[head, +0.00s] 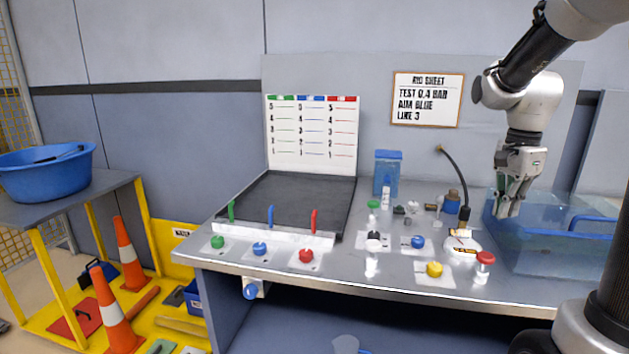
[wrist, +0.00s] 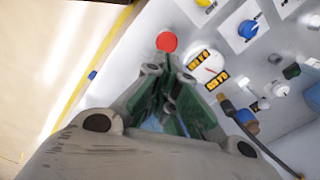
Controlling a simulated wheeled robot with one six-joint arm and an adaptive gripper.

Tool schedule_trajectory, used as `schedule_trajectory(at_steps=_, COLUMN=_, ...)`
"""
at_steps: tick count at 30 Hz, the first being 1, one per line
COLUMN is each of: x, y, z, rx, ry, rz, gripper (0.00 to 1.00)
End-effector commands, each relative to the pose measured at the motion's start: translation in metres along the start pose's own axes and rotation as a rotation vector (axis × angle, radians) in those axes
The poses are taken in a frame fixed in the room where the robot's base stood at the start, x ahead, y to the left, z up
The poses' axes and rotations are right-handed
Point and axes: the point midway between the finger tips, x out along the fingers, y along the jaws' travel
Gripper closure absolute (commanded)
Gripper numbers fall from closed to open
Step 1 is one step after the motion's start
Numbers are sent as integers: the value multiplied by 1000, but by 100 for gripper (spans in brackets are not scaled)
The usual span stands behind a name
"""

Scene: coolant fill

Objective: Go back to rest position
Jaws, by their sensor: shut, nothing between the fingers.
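My gripper (head: 509,205) hangs from my arm at the right of the head view, fingers pointing down. It is above the bench's right part, by the left end of the clear blue tank (head: 560,255). The fingers are shut with nothing held. In the wrist view my gripper (wrist: 170,75) fills the lower middle, its fingers brought together. A red knob (wrist: 167,42) shows just past the fingertips there; in the head view the red knob (head: 485,258) stands on the bench's front edge, lower left of the gripper. I cannot tell the exact height of the fingers above the bench.
The bench (head: 340,272) carries a white gauge (head: 462,245), a yellow knob (head: 434,269), several other knobs and a bent black hose (head: 457,170). A blue container (head: 387,172) stands at the back. Left are a blue basin (head: 45,170) and orange cones (head: 116,310). Space above the bench's middle is free.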

Motion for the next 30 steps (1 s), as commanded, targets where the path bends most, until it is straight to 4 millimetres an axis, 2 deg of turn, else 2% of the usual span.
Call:
schedule_trajectory(at_steps=2, x=8, y=18, z=8, rx=-245, ry=-6, rz=10, gripper=100)
schedule_trajectory(at_steps=7, x=-4, y=72, z=44, rx=-872, ry=48, rz=-52, gripper=100)
schedule_trajectory(at_steps=9, x=-9, y=95, z=61, rx=-1083, ry=94, rz=-85, gripper=100)
schedule_trajectory(at_steps=12, x=-14, y=122, z=79, rx=-1275, ry=162, rz=-129, gripper=100)
schedule_trajectory(at_steps=15, x=-18, y=141, z=92, rx=-1337, ry=221, rz=-176, gripper=100)
schedule_trajectory(at_steps=18, x=-23, y=151, z=100, rx=-1357, ry=267, rz=-219, gripper=100)
schedule_trajectory(at_steps=23, x=-34, y=153, z=105, rx=-1375, ry=312, rz=-263, gripper=100)
schedule_trajectory(at_steps=30, x=-35, y=152, z=106, rx=-1379, ry=313, rz=-266, gripper=100)
